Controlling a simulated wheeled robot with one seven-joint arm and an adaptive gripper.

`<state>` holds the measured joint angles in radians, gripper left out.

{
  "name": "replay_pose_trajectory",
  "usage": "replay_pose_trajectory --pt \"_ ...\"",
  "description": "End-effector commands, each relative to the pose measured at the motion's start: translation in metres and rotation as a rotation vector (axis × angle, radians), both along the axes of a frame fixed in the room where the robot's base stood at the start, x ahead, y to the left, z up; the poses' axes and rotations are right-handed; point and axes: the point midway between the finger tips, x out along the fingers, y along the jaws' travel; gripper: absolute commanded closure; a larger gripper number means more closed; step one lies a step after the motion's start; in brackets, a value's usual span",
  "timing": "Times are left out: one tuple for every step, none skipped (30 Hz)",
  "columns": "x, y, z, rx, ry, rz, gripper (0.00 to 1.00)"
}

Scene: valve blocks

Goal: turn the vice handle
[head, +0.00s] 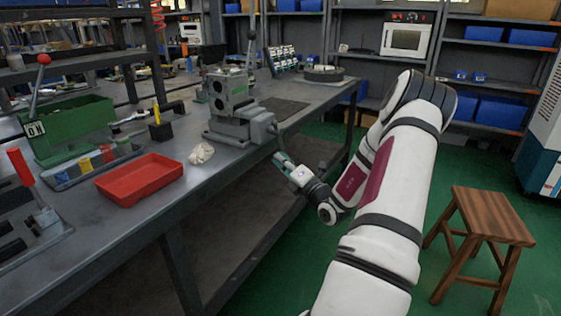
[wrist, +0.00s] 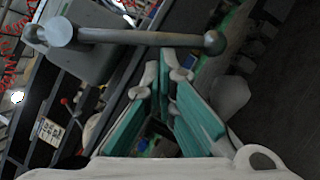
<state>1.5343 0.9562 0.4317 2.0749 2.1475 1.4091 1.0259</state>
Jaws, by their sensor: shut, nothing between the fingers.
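The grey vice (head: 238,125) is at the edge of the workbench in the head view, with a metal block (head: 230,88) in its jaws. In the wrist view its handle (wrist: 140,38) is a metal bar lying nearly level across the top, with a ball at its right end and a round screw head toward its left. My gripper (head: 280,160) is just in front of and below the vice. In the wrist view my gripper (wrist: 163,68) has its teal-padded fingers shut and empty, tips just below the bar. I cannot tell whether they touch it.
The workbench (head: 228,192) also carries a red tray (head: 140,179), a crumpled pale cloth (head: 201,153) and a green machine (head: 70,130) on the left. A wooden stool (head: 482,230) stands at the right on the green floor. Shelves with blue bins line the back.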

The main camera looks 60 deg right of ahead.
Motion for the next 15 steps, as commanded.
replay_pose_trajectory --pt "0.000 -0.002 0.000 -0.016 -0.002 -0.001 1.00" --pt "0.000 -0.003 0.000 -0.027 -0.003 -0.001 1.00" --pt "0.000 -0.005 0.000 -0.044 -0.005 0.000 1.00" --pt "0.000 -0.007 0.000 -0.061 -0.006 -0.002 1.00" --pt "0.000 -0.008 0.000 -0.076 -0.007 -0.001 1.00" --pt "0.001 -0.011 0.000 -0.101 -0.009 -0.002 1.00" --pt "0.001 -0.013 0.001 -0.123 -0.010 -0.001 1.00" --pt "0.001 -0.015 0.002 -0.146 -0.013 -0.001 1.00" --pt "0.001 -0.018 0.002 -0.180 -0.016 -0.002 1.00" --pt "0.001 -0.021 0.002 -0.205 -0.017 -0.001 1.00" --pt "0.001 -0.023 0.003 -0.235 -0.019 -0.002 1.00" --pt "0.001 -0.027 0.004 -0.272 -0.022 -0.003 1.00" --pt "0.002 -0.030 0.005 -0.303 -0.025 -0.002 1.00" --pt "0.002 -0.032 0.006 -0.329 -0.027 -0.002 1.00" --pt "0.002 -0.035 0.007 -0.368 -0.030 -0.003 1.00"
